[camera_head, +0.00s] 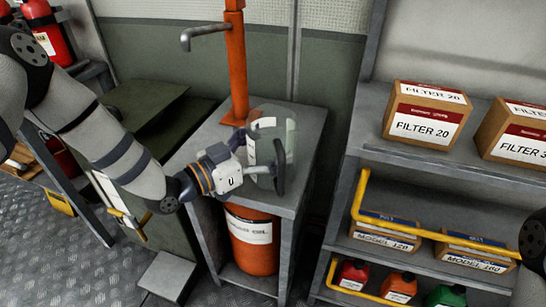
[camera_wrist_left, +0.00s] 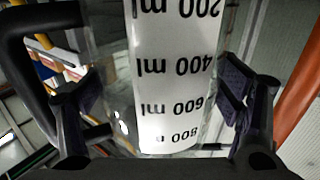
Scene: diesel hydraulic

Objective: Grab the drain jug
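The drain jug (camera_head: 272,135) is a clear jug with a white scale label and a dark handle (camera_head: 281,167). It appears upright over the top of a grey metal stand. My left gripper (camera_head: 252,170) is at the jug's near side. In the left wrist view the jug's label (camera_wrist_left: 170,75) fills the middle, with ml marks upside down. The fingers of my left gripper (camera_wrist_left: 160,110) are spread, one on each side of the jug. The black handle (camera_wrist_left: 35,75) is at the left. I cannot tell whether the pads press on the jug. My right gripper is out of view.
An orange pipe with a grey spout (camera_head: 237,65) rises behind the jug. An orange oil container (camera_head: 252,245) stands under the stand top (camera_head: 298,185). At the right, shelves (camera_head: 375,160) hold filter boxes (camera_head: 427,115) and several bottles.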

